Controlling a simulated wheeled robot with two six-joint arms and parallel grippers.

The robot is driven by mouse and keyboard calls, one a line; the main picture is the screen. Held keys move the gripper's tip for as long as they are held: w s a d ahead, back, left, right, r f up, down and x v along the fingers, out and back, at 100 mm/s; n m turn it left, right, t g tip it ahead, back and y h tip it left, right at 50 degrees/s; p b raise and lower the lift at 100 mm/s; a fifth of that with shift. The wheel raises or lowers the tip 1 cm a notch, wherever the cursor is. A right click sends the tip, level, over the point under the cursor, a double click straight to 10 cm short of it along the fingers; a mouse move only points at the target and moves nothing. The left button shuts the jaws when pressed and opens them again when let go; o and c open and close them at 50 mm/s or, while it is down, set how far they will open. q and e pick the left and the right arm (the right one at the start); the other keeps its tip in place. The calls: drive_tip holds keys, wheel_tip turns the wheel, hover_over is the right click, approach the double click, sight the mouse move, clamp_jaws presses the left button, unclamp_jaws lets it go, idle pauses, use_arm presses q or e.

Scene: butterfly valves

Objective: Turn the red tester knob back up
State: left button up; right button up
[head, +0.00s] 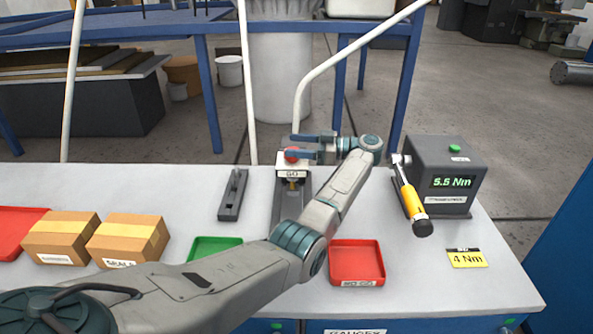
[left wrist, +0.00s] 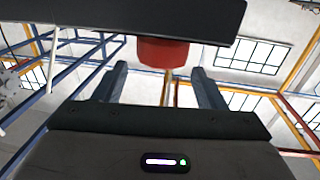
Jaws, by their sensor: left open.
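The red tester knob (head: 292,154) sits at the top of the tester fixture (head: 277,200), above its white GO label, in the head view. My left gripper (head: 303,147) reaches to it from the right, with its fingers close around the knob and partly hiding it. In the left wrist view the knob (left wrist: 163,53) shows as a red cylinder against a dark plate, between and slightly beyond the tips of my open left gripper (left wrist: 160,70). Gaps show beside the knob; whether a finger touches it I cannot tell. My right gripper is not in view.
Left of the fixture is a dark grey block (head: 233,195); a green tray (head: 214,241) and red tray (head: 357,262) lie in front. Cardboard boxes (head: 130,240) stand left. A yellow-handled torque wrench (head: 411,197) leans by the 5.5 Nm meter (head: 446,165), behind a 4 Nm card (head: 467,258).

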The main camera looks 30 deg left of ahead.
use_arm(q)
drive_tip(key=s+d+r+b, duration=0.2)
drive_tip(key=s+d, duration=0.6)
drive_tip(key=s, duration=0.5)
drive_tip(key=shift+s, duration=0.4)
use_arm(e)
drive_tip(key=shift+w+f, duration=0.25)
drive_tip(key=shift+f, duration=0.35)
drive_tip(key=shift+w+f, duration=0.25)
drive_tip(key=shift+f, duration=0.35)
use_arm(q)
drive_tip(key=shift+r, duration=0.15)
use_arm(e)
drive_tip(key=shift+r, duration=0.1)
